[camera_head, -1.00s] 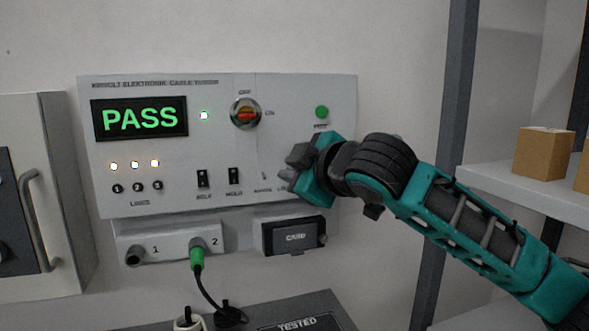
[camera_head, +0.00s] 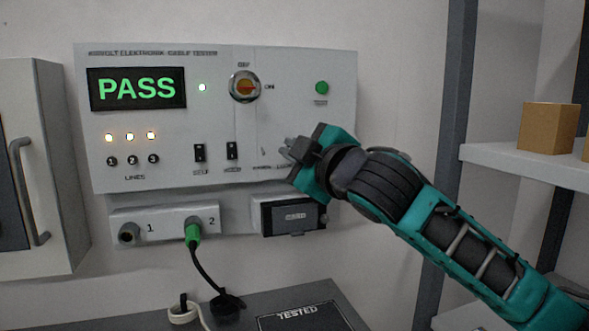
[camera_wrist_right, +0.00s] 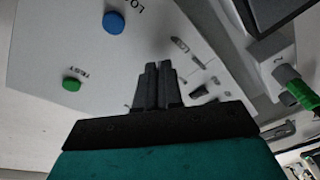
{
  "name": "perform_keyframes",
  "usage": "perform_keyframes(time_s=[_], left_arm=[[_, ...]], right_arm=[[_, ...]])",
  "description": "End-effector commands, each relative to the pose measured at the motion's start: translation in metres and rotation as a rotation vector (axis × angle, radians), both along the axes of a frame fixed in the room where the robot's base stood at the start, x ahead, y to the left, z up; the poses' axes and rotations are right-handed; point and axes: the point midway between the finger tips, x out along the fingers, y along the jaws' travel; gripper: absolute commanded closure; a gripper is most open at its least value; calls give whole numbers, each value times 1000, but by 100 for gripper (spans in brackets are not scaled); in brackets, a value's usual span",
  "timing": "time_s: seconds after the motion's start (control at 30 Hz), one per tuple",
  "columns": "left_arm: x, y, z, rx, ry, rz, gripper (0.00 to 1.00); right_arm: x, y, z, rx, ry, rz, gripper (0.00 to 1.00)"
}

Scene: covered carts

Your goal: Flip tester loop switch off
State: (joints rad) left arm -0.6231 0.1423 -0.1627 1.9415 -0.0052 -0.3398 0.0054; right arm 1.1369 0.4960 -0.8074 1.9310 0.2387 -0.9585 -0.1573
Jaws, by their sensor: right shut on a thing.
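The tester (camera_head: 215,165) is a pale panel on the wall with a green PASS display (camera_head: 137,88). My right gripper (camera_head: 288,151) is at its lower right, fingertips at the row of small switches, above the label row. In the right wrist view its fingers (camera_wrist_right: 157,66) are close together, pointing at the panel. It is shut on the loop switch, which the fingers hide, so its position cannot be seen. Left of the fingertips is a thin lever (camera_head: 263,149). Two black rocker switches, self (camera_head: 200,152) and hold (camera_head: 232,150), are further left. My left gripper is not in view.
A card slot (camera_head: 293,216) is just below my gripper. A green plug (camera_head: 193,235) with a cable sits in socket 2. A shelf (camera_head: 520,165) stands at the right.

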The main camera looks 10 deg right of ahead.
Motion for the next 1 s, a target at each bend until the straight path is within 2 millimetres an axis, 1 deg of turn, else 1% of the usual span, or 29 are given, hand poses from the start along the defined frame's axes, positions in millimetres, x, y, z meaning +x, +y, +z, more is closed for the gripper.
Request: perform_keyframes(time_s=[0.03, 0.1, 0.2, 0.4, 0.5, 0.7, 0.73, 0.83, 1.0], left_arm=[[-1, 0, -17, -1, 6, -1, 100], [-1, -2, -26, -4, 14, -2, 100], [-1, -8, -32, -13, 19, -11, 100], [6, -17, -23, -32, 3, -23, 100], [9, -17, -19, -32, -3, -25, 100], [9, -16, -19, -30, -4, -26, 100], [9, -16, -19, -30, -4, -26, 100], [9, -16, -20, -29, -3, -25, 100], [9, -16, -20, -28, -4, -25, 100]], right_arm=[[0, 1, -11, 9, -34, 2, 100], [0, 1, -12, 18, -80, 1, 100], [0, 1, -12, 30, -139, 1, 100], [0, 0, -10, 39, -197, 0, 100], [0, 0, -8, 39, -202, 1, 100], [0, 0, -8, 39, -201, 0, 100], [0, 0, -8, 39, -201, 0, 93], [0, 0, -8, 39, -200, 0, 83], [0, 0, -8, 39, -200, 0, 83]])
